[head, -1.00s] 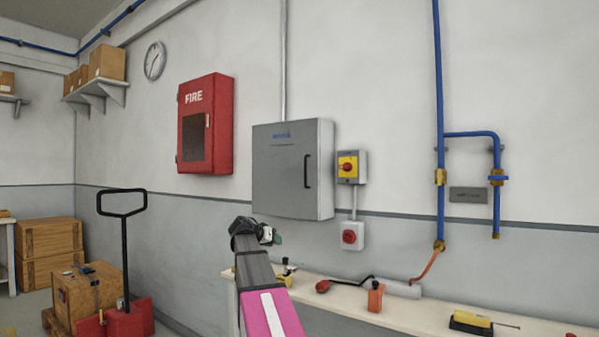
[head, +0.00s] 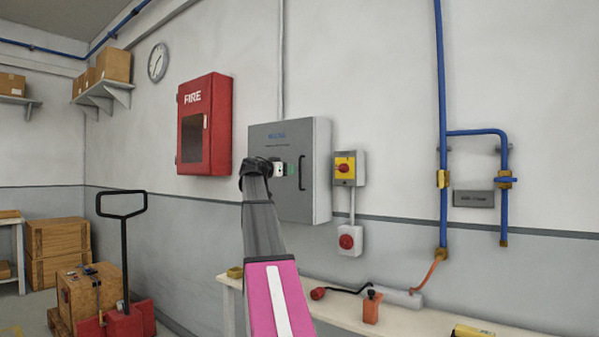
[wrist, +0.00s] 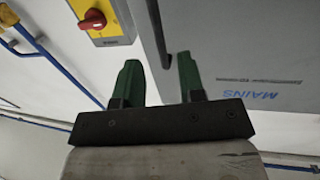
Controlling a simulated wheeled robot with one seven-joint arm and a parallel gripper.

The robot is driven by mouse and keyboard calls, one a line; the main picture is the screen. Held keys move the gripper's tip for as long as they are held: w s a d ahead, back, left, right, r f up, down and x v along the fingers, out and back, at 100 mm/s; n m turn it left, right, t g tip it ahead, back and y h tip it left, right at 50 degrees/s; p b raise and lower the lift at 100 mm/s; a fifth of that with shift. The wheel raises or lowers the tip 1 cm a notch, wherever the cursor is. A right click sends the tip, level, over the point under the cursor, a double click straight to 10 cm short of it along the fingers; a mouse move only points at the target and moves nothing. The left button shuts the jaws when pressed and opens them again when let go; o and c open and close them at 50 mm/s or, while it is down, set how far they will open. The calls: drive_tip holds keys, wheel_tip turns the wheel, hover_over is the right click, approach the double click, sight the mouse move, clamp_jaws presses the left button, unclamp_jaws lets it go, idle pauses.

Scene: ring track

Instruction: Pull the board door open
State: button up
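The grey board (head: 322,180) marked MAINS hangs on the wall. Its door (head: 268,195) looks shut, with a dark upright handle (head: 303,172) near its right edge. My gripper (head: 288,169) is in front of the door, just left of the handle in the head view. In the wrist view the two green fingers of my gripper (wrist: 158,60) are apart, and the dark handle (wrist: 157,30) shows beyond and between their tips. The fingers are not closed on it; whether either touches it I cannot tell. The door (wrist: 235,45) fills the right of the wrist view.
A yellow switch box with a red knob (head: 345,168) and a red-button box (head: 349,240) sit right of the board. A red fire cabinet (head: 205,125) is to the left. A bench (head: 400,320) with tools runs below. A pallet truck (head: 122,265) stands at left.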

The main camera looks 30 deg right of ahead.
hover_over(300, 186)
drive_tip(key=shift+w+d, duration=0.2)
drive_tip(key=shift+w, duration=0.1)
drive_tip(key=shift+c, duration=0.3)
clamp_jaws()
